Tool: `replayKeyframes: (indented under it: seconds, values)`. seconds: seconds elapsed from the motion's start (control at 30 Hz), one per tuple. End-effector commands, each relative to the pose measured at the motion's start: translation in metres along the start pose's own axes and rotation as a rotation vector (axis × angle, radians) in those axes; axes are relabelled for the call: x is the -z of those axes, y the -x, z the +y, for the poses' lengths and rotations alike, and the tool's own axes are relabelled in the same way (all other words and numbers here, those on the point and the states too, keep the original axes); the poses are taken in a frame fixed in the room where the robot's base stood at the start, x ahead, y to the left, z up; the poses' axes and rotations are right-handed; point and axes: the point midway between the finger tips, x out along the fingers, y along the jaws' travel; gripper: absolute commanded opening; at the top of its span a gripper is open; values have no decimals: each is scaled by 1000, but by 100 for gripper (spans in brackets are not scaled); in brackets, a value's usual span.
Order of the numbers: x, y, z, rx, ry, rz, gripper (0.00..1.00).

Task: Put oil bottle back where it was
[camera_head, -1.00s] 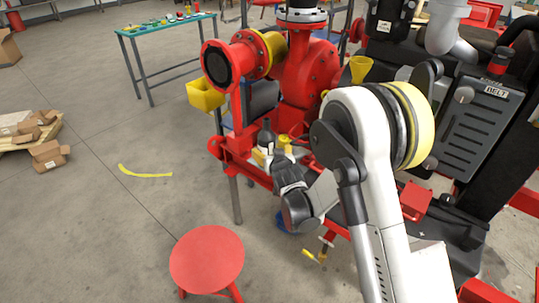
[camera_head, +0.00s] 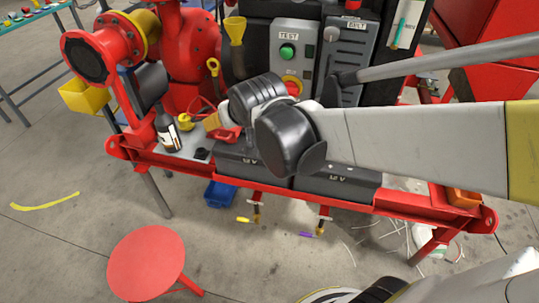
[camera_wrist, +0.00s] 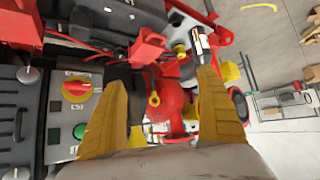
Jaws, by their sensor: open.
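The oil bottle (camera_head: 168,135) is dark with a white label. It stands upright on the left part of the red skid in the head view, beside the pump. In the wrist view a dark bottle with a white label (camera_wrist: 202,42) shows near the top, beyond the right fingertip. My gripper (camera_wrist: 163,72) has two yellow-brown fingers spread apart, with nothing held between them. In the head view its finger (camera_head: 212,122) shows to the right of the bottle, apart from it. The rest of the gripper is partly hidden behind my wrist.
The red skid frame (camera_head: 290,197) carries dark batteries (camera_head: 335,182) and a control panel (camera_head: 292,55). A yellow funnel (camera_head: 235,32) stands behind my gripper. Open floor lies at the left.

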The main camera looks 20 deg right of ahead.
Motion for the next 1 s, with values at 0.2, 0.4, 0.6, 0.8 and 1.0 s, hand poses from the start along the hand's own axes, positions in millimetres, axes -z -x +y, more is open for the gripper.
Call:
replayKeyframes:
  seconds: [0.2, 0.4, 0.6, 0.8, 1.0]
  values:
    - [-78, 84, 27, -20, -29, -125, 85]
    - [-131, 120, 34, -21, -45, -196, 85]
    - [-145, 127, 35, -21, -48, -216, 85]
    - [-145, 127, 35, -21, -48, -215, 85]
    - [-144, 127, 35, -21, -48, -214, 85]
